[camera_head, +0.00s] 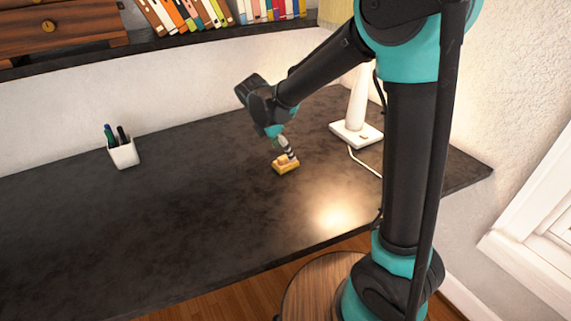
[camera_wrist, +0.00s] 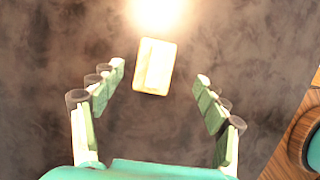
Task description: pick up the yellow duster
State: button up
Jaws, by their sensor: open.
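The yellow duster (camera_head: 286,165) lies on the dark desk, right of its middle. In the wrist view the duster (camera_wrist: 154,66) is a pale yellow, slightly tilted block, washed out by light. My gripper (camera_head: 284,148) hangs just above the duster in the head view. In the wrist view my gripper (camera_wrist: 160,80) has its two fingers spread wide, one on each side. The duster sits between and a little beyond the fingertips, nearer the left one. Nothing is held. The head view does not clearly show whether a finger touches it.
A white pen cup (camera_head: 123,153) stands on the desk at the left. A white lamp (camera_head: 356,130) with a cord stands right of the duster. A shelf with books (camera_head: 190,17) runs above the back. The desk (camera_head: 150,220) is clear at the front left.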

aim_at(284, 156)
jog(key=shift+a+x, duration=0.2)
jog(key=shift+x, duration=1.2)
jog(key=shift+a+x, duration=0.2)
jog(key=shift+x, duration=1.2)
jog(key=shift+f, duration=0.1)
jog(key=shift+c, duration=0.5)
jog(key=c, duration=1.2)
jog(key=shift+o, duration=0.2)
notch_tip(284, 156, up, 20)
